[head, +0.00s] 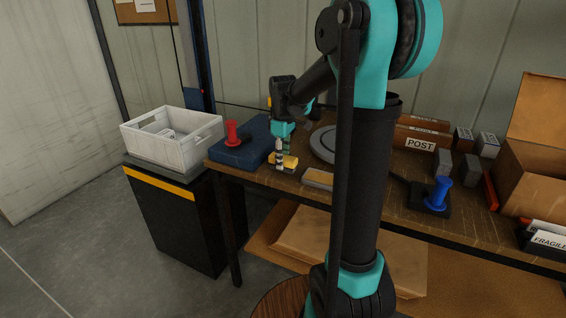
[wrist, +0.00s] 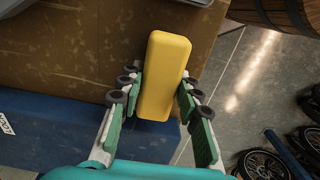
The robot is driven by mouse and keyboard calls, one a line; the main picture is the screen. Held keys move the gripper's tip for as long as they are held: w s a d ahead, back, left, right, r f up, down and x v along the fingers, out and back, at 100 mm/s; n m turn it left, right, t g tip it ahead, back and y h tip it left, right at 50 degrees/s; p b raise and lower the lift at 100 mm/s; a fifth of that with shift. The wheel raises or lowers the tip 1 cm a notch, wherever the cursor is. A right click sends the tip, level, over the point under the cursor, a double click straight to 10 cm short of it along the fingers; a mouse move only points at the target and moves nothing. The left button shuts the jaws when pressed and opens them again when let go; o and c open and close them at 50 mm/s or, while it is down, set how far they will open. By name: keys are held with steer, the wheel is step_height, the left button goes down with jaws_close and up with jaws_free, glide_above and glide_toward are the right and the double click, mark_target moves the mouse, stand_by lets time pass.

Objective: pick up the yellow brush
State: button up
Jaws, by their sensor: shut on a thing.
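The yellow brush (head: 289,162) is at my gripper (head: 281,152), near the left end of the wooden bench, in the head view. In the wrist view the brush (wrist: 164,72) is a plain yellow block with rounded edges, lying lengthwise between the fingers of my gripper (wrist: 160,95). The fingers are shut on its near half, one on each side. Its underside is hidden, and I cannot tell whether it touches the bench top.
A blue case (head: 240,150) with a red-handled item (head: 232,133) lies just left of my gripper. A white crate (head: 172,140) stands further left. A grey round plate (head: 323,144), a blue-handled stamp (head: 438,194) and POST boxes (head: 421,144) are to the right.

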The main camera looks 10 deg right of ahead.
step_height(320, 180, up, 19)
stand_by(0.4)
steer(key=o, duration=0.6)
jaws_close()
